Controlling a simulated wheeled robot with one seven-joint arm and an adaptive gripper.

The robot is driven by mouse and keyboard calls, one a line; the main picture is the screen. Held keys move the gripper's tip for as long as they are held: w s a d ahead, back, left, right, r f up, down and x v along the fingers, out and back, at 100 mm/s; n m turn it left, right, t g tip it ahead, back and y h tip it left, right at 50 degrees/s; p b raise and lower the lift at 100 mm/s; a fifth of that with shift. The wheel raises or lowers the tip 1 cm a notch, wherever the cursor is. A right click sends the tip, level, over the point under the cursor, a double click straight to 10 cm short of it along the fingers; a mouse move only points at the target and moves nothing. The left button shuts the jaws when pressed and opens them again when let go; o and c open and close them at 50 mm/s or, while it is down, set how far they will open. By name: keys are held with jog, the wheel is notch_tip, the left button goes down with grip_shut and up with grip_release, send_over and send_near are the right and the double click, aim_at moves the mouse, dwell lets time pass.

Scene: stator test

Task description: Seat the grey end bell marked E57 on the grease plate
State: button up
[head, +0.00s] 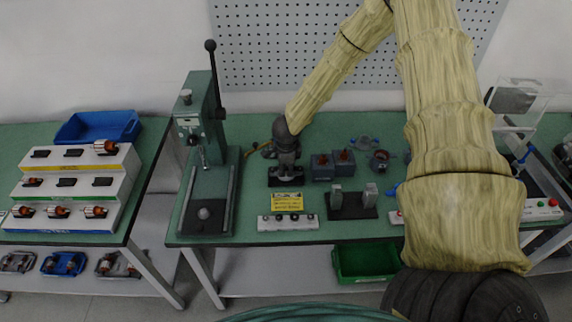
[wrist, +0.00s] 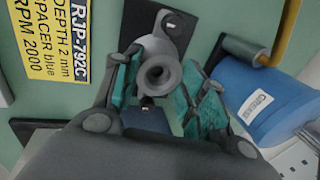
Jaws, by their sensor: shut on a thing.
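My gripper (wrist: 163,90) is shut on a grey end bell (wrist: 160,70), a round part with a central bore and ears, seen between the teal finger pads in the wrist view. No E57 marking can be read on it. A dark flat plate (wrist: 143,14), which appears to be the grease plate, lies beneath the bell; it also shows in the head view (head: 276,183) under my gripper (head: 286,168). I cannot tell whether the bell touches the plate. A blue can labelled grease (wrist: 262,100) lies right of the fingers in the wrist view.
A yellow card (head: 287,201) and a white button strip (head: 288,222) lie in front of the plate. A green press (head: 206,150) stands left. Blue-grey blocks (head: 321,168) and a black fixture with two posts (head: 353,212) stand right. A green bin (head: 366,263) is below.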

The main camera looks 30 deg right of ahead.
jog(key=o, duration=1.2)
jog(key=shift+o, duration=0.2)
jog(key=v, duration=1.2)
jog(key=shift+f, duration=0.1)
